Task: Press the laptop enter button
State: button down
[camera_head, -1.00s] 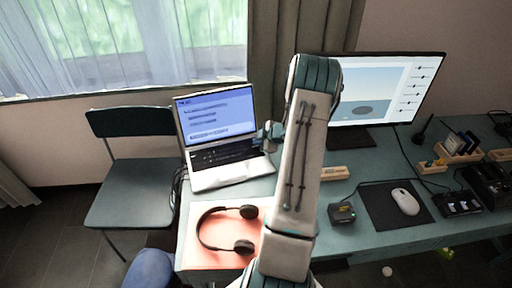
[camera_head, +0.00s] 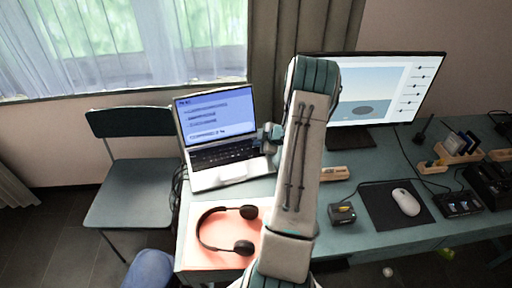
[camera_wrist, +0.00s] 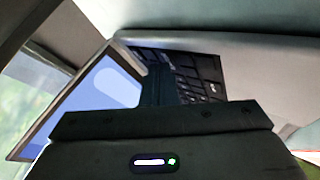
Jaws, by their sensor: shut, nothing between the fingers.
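The open laptop (camera_head: 218,178) stands on the desk with its blue screen lit and its black keyboard (camera_head: 222,154) facing up. The laptop screen (camera_wrist: 95,90) and part of the keyboard (camera_wrist: 197,72) also show in the wrist view. My gripper (camera_head: 267,146) is at the right end of the keyboard, partly hidden by my arm. In the wrist view my gripper (camera_wrist: 158,75) is shut and empty, its dark fingers pointing toward the keyboard and covering some keys. I cannot make out the enter key or tell whether the fingertips touch a key.
Headphones (camera_head: 204,231) lie on an orange mat (camera_head: 197,258) in front of the laptop. A monitor (camera_head: 398,88) stands to the right, with a mouse (camera_head: 406,202) on a dark pad (camera_head: 380,212). A chair (camera_head: 135,190) stands left of the desk.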

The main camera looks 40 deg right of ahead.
aim_at(258, 148)
jog(key=shift+r+p, duration=0.75)
notch_tip(258, 148, up, 5)
jog(key=p, duration=0.4)
jog(key=shift+p, duration=0.4)
dwell(0.6)
